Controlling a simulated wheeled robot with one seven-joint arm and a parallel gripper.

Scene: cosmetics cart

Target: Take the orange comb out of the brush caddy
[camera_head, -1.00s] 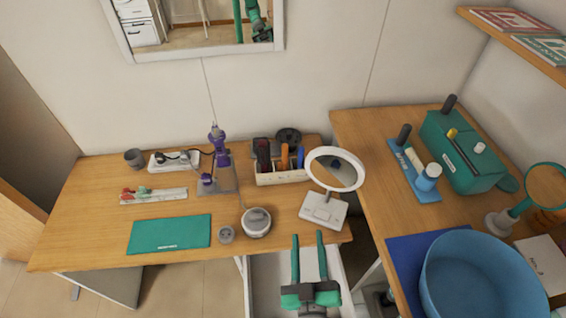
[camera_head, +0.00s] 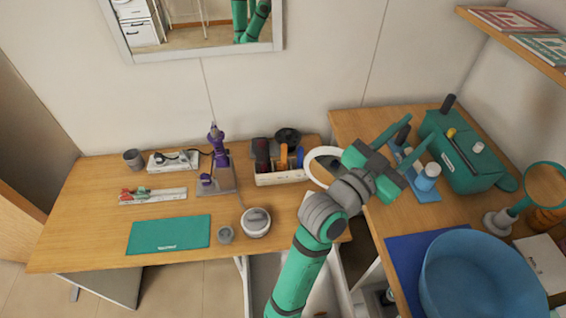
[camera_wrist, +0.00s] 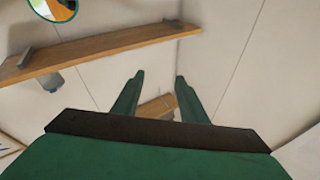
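The brush caddy (camera_head: 281,179) is a cream box at the back right of the left wooden table. The orange comb (camera_head: 284,158) stands upright in its middle, between a dark red and black brush (camera_head: 262,154) on the left and a blue item (camera_head: 299,157) on the right. The comb's lower part is hidden by the caddy wall. My gripper (camera_head: 420,129) is raised to the right of the caddy, in front of the right table in the head view. In the wrist view its two green fingers (camera_wrist: 160,76) are apart with nothing between them.
A white ring mirror (camera_head: 320,163) stands right of the caddy, partly hidden by my arm. A purple hair tool on a stand (camera_head: 218,165) is on the left. A round grey-white pot (camera_head: 256,222) stands in front. A blue basin (camera_head: 480,275) fills the right table's front.

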